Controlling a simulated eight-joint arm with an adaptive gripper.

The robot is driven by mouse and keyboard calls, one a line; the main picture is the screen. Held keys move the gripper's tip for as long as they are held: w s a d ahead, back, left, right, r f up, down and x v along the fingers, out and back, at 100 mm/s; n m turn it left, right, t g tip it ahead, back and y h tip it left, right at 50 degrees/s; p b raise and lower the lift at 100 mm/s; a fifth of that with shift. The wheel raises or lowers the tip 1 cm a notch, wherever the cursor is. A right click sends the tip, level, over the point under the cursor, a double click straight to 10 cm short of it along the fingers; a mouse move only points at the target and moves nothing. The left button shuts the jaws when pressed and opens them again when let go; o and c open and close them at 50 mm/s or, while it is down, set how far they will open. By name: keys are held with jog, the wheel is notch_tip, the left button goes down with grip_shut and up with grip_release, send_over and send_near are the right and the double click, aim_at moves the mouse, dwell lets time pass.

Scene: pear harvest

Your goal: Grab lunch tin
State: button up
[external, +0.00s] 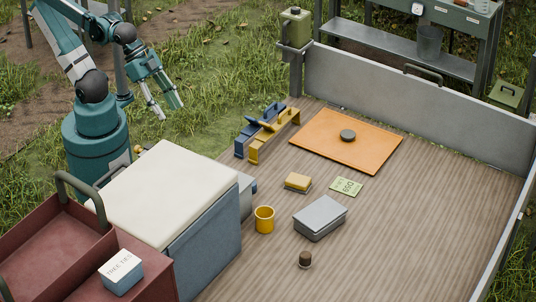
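The lunch tin is most likely the grey metal box (320,215) with a flat lid, lying closed on the wooden deck right of centre. My gripper (165,108) is at the upper left, over the grass outside the deck, far from the tin. Its two fingers point down and stand apart, with nothing between them. The tin is unobstructed in this view.
A cream-topped chest (165,190) and red toolbox (55,235) stand at the left. The deck's right side is clear.

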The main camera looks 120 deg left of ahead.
jog(key=shift+o, duration=0.5)
jog(key=o, duration=1.6)
jog(key=shift+c, duration=0.2)
jog(key=shift+w+r, duration=0.1)
jog(key=w, duration=0.1)
jog(key=n+g+p, duration=0.2)
jog(key=n+g, duration=0.5)
jog(key=n, duration=0.8)
send_over(322, 212)
notch_tip(322, 212, down, 32)
jog(key=shift+s+r, duration=0.15)
jog(key=shift+r, duration=0.05)
jog(key=shift+a+f, duration=0.1)
jog(key=shift+f, duration=0.25)
